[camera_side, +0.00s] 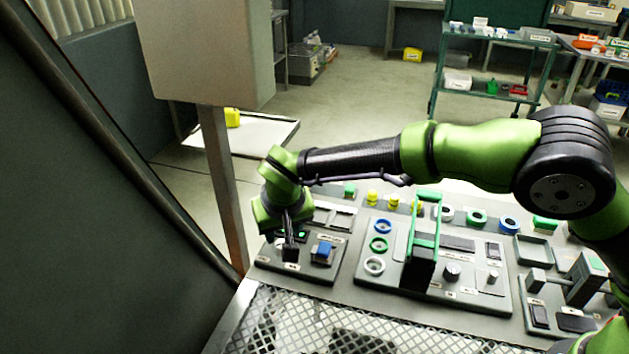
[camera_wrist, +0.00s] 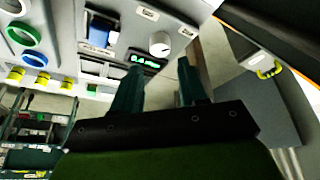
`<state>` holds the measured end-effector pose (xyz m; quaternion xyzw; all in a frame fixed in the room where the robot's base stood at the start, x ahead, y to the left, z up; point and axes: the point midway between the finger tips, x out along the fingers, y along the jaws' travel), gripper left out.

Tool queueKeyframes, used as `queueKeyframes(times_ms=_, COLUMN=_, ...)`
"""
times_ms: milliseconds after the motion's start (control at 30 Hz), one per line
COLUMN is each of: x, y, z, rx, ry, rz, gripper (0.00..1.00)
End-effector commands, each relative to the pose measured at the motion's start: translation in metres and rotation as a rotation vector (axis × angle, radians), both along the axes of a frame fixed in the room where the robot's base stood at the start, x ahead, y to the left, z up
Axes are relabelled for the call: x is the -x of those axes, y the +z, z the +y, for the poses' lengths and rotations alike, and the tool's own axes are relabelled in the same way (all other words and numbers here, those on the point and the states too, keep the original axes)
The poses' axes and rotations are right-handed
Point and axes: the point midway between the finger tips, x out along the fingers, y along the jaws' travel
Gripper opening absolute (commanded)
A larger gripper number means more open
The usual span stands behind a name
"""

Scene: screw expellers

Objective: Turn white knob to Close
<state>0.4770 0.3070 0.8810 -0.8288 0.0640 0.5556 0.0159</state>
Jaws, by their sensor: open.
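The white knob (camera_wrist: 160,43) is round and shows in the wrist view on the grey panel, just beyond my fingertips. Small white labels (camera_wrist: 148,13) lie near it, but their text and the knob's exact setting are too small to read. My gripper (camera_wrist: 160,68) is open, its two dark fingers apart, with the knob ahead of the gap and nothing between them. Whether a finger touches the knob cannot be told. In the side view my gripper (camera_side: 290,245) is over the left panel, and the knob is hidden there.
A lit green display (camera_wrist: 145,60) lies close to the fingers. A blue switch (camera_side: 323,250) stands right of my gripper on the same panel. Farther right are coloured rings (camera_side: 379,245) and a tall green handle (camera_side: 425,225). A grey post (camera_side: 222,185) rises behind on the left.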

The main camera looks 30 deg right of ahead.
Motion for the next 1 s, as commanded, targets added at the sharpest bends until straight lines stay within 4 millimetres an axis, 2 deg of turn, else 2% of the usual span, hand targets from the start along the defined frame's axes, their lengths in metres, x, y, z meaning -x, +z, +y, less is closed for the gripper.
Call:
queueKeyframes(times_ms=33, x=0.005, y=0.014, z=0.002, rx=-0.004, ry=0.002, rz=-0.002, gripper=0.43)
queueKeyframes(times_ms=200, x=0.020, y=0.051, z=0.006, rx=-0.004, ry=0.001, rz=-0.002, gripper=0.43)
queueKeyframes(times_ms=400, x=0.033, y=0.081, z=0.008, rx=-0.001, ry=-0.001, rz=0.000, gripper=0.43)
queueKeyframes(times_ms=600, x=0.038, y=0.093, z=0.009, rx=0.000, ry=-0.002, rz=0.000, gripper=0.43)
queueKeyframes(times_ms=1000, x=0.037, y=0.093, z=0.010, rx=0.009, ry=0.034, rz=0.001, gripper=0.43)
